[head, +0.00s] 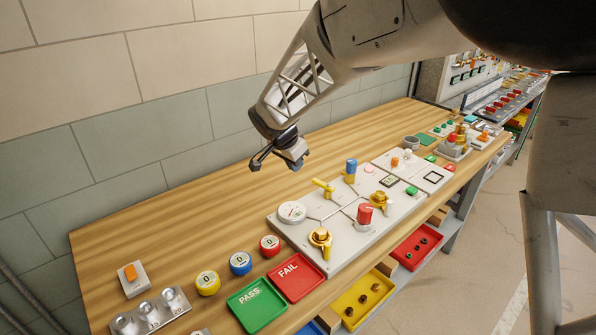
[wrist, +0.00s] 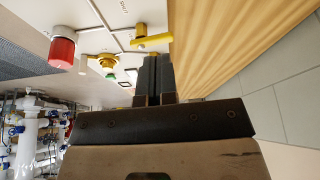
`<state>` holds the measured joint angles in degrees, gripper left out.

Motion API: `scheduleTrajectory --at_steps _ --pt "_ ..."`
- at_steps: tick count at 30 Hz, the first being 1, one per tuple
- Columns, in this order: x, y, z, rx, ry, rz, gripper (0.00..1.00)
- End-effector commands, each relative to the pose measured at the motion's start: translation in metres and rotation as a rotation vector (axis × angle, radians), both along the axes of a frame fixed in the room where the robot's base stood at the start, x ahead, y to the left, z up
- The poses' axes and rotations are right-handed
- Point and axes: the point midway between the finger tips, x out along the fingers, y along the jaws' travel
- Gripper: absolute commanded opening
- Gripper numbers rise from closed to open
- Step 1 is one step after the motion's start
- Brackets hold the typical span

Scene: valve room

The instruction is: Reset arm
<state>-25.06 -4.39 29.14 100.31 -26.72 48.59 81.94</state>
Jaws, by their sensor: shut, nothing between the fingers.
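My gripper (head: 257,161) is in the air above the back part of the wooden workbench (head: 150,222), left of and behind the white valve panel (head: 345,247). Its fingers are shut with nothing between them, as the wrist view also shows (wrist: 153,72). In the wrist view a yellow lever (wrist: 152,40) on the panel lies just beyond the fingertips. The same yellow lever (head: 323,187) stands near the panel's back edge in the head view. My gripper is apart from the panel and touches nothing that I can see.
The panel carries a gauge (head: 291,212), a red knob (head: 365,214), a blue knob (head: 351,168) and brass valves (head: 320,238). A green PASS tray (head: 257,305) and a red FAIL tray (head: 297,277) lie at the front. A tiled wall (head: 110,165) stands behind. The bench's back left is clear.

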Motion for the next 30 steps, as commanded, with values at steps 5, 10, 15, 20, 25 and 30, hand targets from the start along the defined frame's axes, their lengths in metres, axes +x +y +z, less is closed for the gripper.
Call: scheduleTrajectory --at_steps 5,10,15,20,25,30 --pt "-0.002 0.001 0.005 0.000 0.001 0.000 0.00" --pt "-0.002 0.001 0.006 0.000 0.001 0.000 0.00" --pt "-0.002 0.001 0.006 0.000 0.001 0.000 0.00" --pt "-0.007 -0.007 0.011 0.000 0.007 0.008 0.00" --pt "-0.024 -0.032 0.026 0.000 0.025 0.040 0.00" --pt "-0.056 -0.072 0.048 0.002 0.056 0.096 0.00"
